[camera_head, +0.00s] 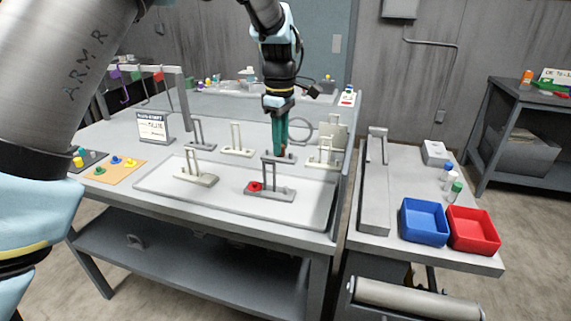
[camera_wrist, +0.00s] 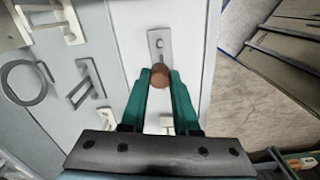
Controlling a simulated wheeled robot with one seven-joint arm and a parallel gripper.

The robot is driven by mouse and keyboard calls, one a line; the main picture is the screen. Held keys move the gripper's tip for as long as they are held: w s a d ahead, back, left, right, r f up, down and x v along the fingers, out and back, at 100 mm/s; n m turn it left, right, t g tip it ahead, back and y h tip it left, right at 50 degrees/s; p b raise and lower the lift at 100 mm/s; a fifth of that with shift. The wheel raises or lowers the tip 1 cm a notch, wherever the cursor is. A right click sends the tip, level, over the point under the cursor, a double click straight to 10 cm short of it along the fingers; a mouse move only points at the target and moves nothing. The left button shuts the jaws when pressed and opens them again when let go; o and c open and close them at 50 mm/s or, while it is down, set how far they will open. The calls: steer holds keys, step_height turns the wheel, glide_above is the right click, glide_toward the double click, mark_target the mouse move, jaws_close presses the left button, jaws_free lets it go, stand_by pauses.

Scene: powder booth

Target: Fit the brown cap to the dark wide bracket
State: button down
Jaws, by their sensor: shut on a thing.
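A dark grey bracket with two posts (camera_head: 267,159) is partly hidden behind the fingertips. Another dark bracket (camera_head: 196,132) stands at the back left. I cannot tell for sure which is the wide one. The wrist view shows a dark bracket (camera_wrist: 85,84) at left and a grey bracket plate with a hole (camera_wrist: 159,42) beyond the cap.
A grey bracket (camera_head: 285,195) with a red cap (camera_head: 255,187) and a beige bracket (camera_head: 195,178) stand at the front. Pale brackets (camera_head: 237,151) (camera_head: 325,158) stand further back. An orange board (camera_head: 112,170) holds coloured caps. Blue (camera_head: 424,220) and red (camera_head: 473,230) bins sit right.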

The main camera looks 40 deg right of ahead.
steer(key=b, duration=0.1)
glide_above(286, 187)
step_height(286, 187, down, 5)
steer(key=shift+f, duration=0.1)
step_height(286, 187, down, 4)
steer(key=b, duration=0.4)
steer(key=shift+r, duration=0.25)
steer(key=shift+f, duration=1.35)
stand_by(0.7)
steer(key=c, duration=0.6)
jaws_free()
